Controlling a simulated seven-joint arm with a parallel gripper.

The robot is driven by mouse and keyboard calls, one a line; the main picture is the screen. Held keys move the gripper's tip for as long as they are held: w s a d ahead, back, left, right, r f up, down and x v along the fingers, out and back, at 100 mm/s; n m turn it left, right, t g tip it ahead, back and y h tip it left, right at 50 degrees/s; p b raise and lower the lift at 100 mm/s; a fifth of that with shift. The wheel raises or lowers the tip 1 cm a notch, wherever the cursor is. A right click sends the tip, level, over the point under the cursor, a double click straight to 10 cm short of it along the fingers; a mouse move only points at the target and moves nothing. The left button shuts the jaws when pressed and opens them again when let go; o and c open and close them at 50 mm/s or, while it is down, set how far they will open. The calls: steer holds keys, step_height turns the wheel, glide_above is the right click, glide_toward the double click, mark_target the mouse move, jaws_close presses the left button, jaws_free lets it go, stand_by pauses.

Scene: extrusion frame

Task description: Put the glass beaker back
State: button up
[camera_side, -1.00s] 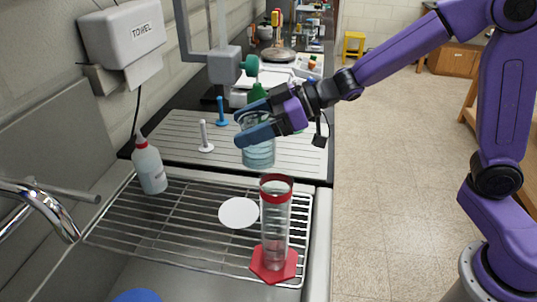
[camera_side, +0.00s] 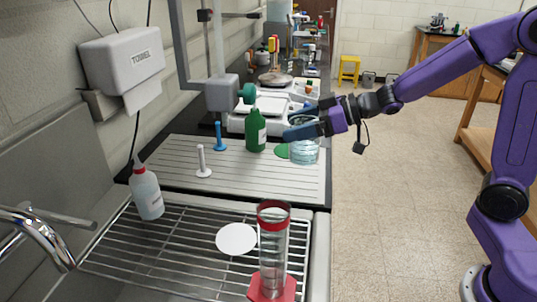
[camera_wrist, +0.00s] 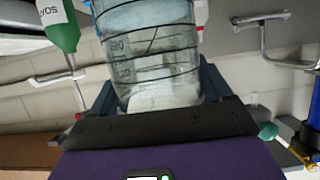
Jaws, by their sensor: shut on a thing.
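My gripper (camera_side: 298,127) is shut on the clear glass beaker (camera_side: 305,151) and holds it upright near the right edge of the grooved draining board. In the wrist view the beaker (camera_wrist: 152,55), with dark markings, stands between my blue fingers. A green disc (camera_side: 282,151) lies just left of the beaker, partly hidden by it. A white disc (camera_side: 237,239) lies on the wire rack. I cannot tell whether the beaker's base touches the board.
A green bottle (camera_side: 255,131) stands left of my gripper, before a balance (camera_side: 262,106). A tall red-rimmed cylinder (camera_side: 273,250) and a wash bottle (camera_side: 147,191) stand at the rack.

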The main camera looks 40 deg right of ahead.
steer(key=w, duration=0.1)
steer(key=w+f, duration=0.1)
steer(key=w+a+f, duration=0.1)
steer(key=w, duration=0.1)
steer(key=shift+w, duration=0.1)
steer(key=shift+w+a+f, duration=0.2)
steer(key=shift+w+f, duration=0.55)
steer(key=shift+f, duration=0.7)
steer(key=shift+w+a+f, duration=0.2)
steer(key=shift+w+f, duration=0.6)
steer(key=shift+f, duration=0.65)
steer(key=shift+w+a+f, duration=0.2)
steer(key=shift+w+f, duration=0.55)
steer(key=shift+f, duration=0.7)
steer(key=shift+f, duration=0.1)
